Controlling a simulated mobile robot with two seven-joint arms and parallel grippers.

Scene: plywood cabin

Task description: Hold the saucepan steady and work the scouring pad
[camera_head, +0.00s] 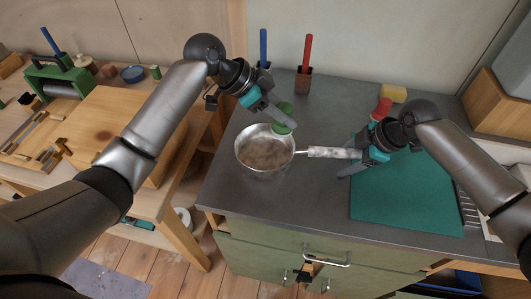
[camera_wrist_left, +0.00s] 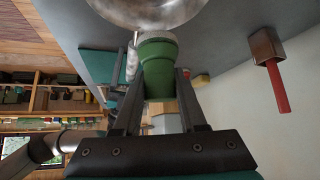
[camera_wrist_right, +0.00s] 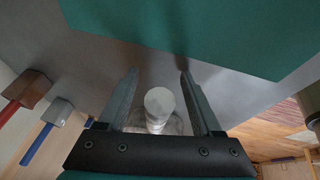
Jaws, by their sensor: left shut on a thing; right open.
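The saucepan (camera_head: 264,153) is a steel pan with brownish marks inside, standing upright on the grey counter. Its pale handle (camera_head: 326,152) points right. My left gripper (camera_head: 272,110) is shut on a green tapered piece, apparently the scouring pad (camera_head: 281,129), at the pan's far right rim. The pad also shows between the fingers in the left wrist view (camera_wrist_left: 157,68), close to the pan (camera_wrist_left: 150,12). I cannot tell whether they touch. My right gripper (camera_head: 350,160) is open at the handle's end. In the right wrist view the handle (camera_wrist_right: 158,103) lies between the parted fingers.
A teal mat (camera_head: 410,200) lies right of the pan. A red item (camera_head: 381,110) and a yellow block (camera_head: 393,93) stand behind it. Blue-handled (camera_head: 263,47) and red-handled (camera_head: 306,53) tools stand in holders by the wall. Counter in front of the pan is clear.

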